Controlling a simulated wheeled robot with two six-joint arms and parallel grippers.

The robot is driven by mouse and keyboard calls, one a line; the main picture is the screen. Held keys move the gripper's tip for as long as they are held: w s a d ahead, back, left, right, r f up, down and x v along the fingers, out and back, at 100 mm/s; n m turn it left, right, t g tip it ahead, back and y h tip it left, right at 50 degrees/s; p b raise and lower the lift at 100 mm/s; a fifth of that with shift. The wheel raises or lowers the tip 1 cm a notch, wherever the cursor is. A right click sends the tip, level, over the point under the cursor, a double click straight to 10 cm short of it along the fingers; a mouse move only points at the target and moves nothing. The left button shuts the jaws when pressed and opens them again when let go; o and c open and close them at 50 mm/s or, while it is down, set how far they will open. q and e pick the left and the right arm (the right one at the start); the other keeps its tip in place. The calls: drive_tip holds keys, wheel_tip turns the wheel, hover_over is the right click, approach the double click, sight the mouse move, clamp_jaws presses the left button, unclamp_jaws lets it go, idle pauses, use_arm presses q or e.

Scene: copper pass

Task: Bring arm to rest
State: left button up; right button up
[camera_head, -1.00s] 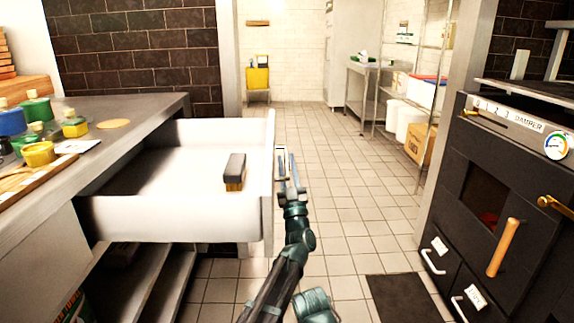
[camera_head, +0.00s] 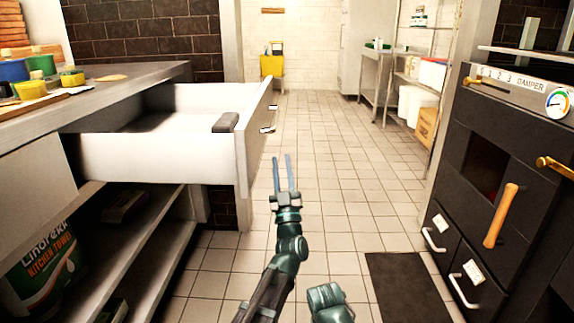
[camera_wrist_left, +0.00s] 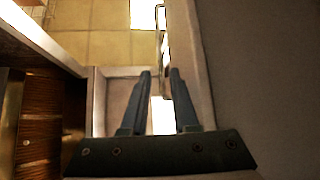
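My left gripper (camera_head: 282,160) points away from me over the tiled aisle, right of the open white drawer (camera_head: 160,157) and apart from its front panel. Its two fingers are apart with nothing between them. In the left wrist view the gripper (camera_wrist_left: 159,73) shows a clear gap between the fingers, and a metal handle (camera_wrist_left: 161,50) lies beyond the tips. The drawer handle (camera_head: 269,127) sits on the drawer's outer face. A dark block-shaped object (camera_head: 226,122) lies in the drawer, partly hidden by its wall.
A counter (camera_head: 130,82) with colored jars stands at left above open shelves (camera_head: 150,235). A black oven (camera_head: 495,165) with a wooden handle (camera_head: 501,216) stands at right. A dark mat (camera_head: 408,287) lies before it. The tiled floor (camera_head: 325,150) between is clear.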

use_arm(q)
drive_tip(key=shift+h, duration=0.3)
wheel_tip(320, 180, down, 23)
drive_tip(key=m+g+h, duration=0.8)
drive_tip(key=g+h, duration=0.1)
drive_tip(key=g, duration=0.3)
drive_tip(key=s+a+f+n+g+y, duration=0.1)
drive_tip(key=s+a+f+g, duration=0.3)
drive_tip(key=s, duration=0.4)
drive_tip(key=s+a+f+g+y, duration=0.1)
drive_tip(key=s+a+f+g, duration=0.1)
drive_tip(key=s+f+g, duration=0.45)
drive_tip(key=s+a+f+n+g+y, duration=0.1)
drive_tip(key=s+a+f+g, duration=0.25)
drive_tip(key=s, duration=0.65)
drive_tip(key=s+d+r+m+p, duration=0.1)
drive_tip(key=s+d+r+p, duration=0.1)
drive_tip(key=d+r+p, duration=0.35)
drive_tip(key=s+d+r+m+y+p, duration=0.1)
drive_tip(key=s+d+r+m+p, duration=0.1)
drive_tip(key=r+p, duration=0.7)
drive_tip(key=s+d+r+m+p, duration=0.1)
drive_tip(key=s+d+r+p, duration=0.1)
drive_tip(key=d+r+p, duration=0.35)
wheel_tip(320, 180, up, 37)
drive_tip(key=a+p, duration=0.1)
drive_tip(key=p, duration=3.6)
drive_tip(key=shift+w+a+r, duration=0.15)
drive_tip(key=shift+w+r, duration=0.05)
drive_tip(key=shift+w, duration=0.05)
